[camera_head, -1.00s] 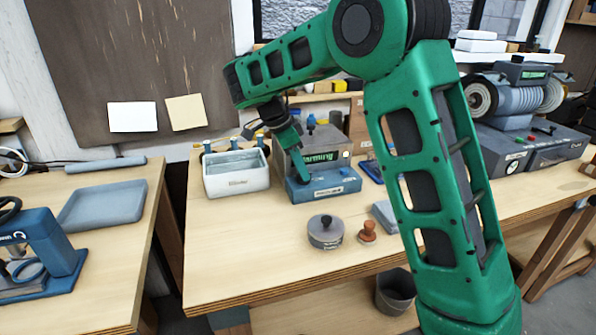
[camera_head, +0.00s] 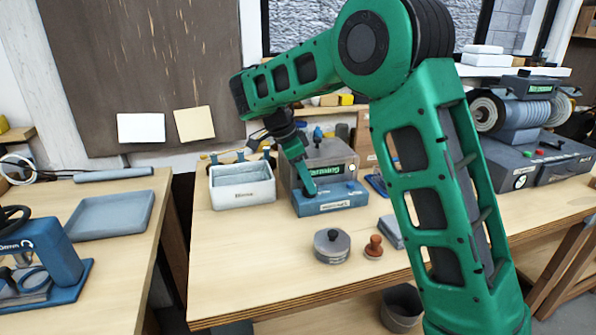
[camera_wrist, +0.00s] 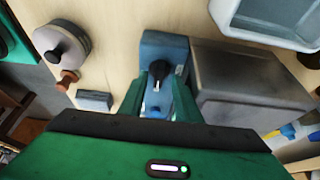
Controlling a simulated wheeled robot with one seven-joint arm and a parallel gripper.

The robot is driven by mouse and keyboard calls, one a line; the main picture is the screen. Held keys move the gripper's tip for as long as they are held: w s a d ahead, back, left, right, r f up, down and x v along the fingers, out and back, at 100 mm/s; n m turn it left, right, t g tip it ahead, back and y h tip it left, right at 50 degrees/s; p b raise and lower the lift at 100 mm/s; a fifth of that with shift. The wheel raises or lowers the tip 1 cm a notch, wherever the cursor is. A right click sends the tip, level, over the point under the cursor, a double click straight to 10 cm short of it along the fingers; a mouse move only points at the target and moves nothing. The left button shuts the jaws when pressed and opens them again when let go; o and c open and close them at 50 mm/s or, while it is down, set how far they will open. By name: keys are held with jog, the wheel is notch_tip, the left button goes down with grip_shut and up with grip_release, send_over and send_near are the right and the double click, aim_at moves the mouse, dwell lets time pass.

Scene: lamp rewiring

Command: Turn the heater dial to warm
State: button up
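The heater is a grey metal box with a blue control block (camera_head: 335,203) on its front, standing on the wooden bench. In the wrist view, the black dial (camera_wrist: 157,72) with its pointer knob sits on top of the blue block (camera_wrist: 165,45). My gripper (camera_wrist: 158,92) is open. Its two green fingers are on either side of the block's near part, with the dial just beyond and between the tips; I cannot tell whether they touch. In the head view my gripper (camera_head: 310,188) is over the block's left part, and the dial cannot be made out.
A white bin (camera_head: 243,187) stands left of the heater. A round grey lidded pot (camera_head: 331,246) and a brown knob-like stamp (camera_head: 374,247) are in front of it. The bench's left front is clear.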

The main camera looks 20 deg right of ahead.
jog(key=v, duration=1)
jog(key=shift+w, duration=0.15)
jog(key=shift+a+r, duration=0.1)
jog(key=s+d+f+n+g+y, duration=0.1)
jog(key=s+d+n, duration=0.2)
jog(key=s+d, duration=0.75)
jog(key=s+d+n+y, duration=0.1)
jog(key=s+d+n, duration=0.2)
jog(key=s+d, duration=0.7)
jog(key=s+f+n+y, duration=0.1)
jog(key=s+f+n, duration=0.1)
jog(key=s, duration=0.4)
jog(key=s+f+n+y, duration=0.1)
jog(key=s+f+n, duration=0.1)
jog(key=s+f, duration=0.2)
jog(key=s+d+f+n+t, duration=0.1)
jog(key=s+f, duration=0.3)
jog(key=s, duration=0.5)
jog(key=shift+s+n+y, duration=0.4)
jog(key=shift+d, duration=0.1)
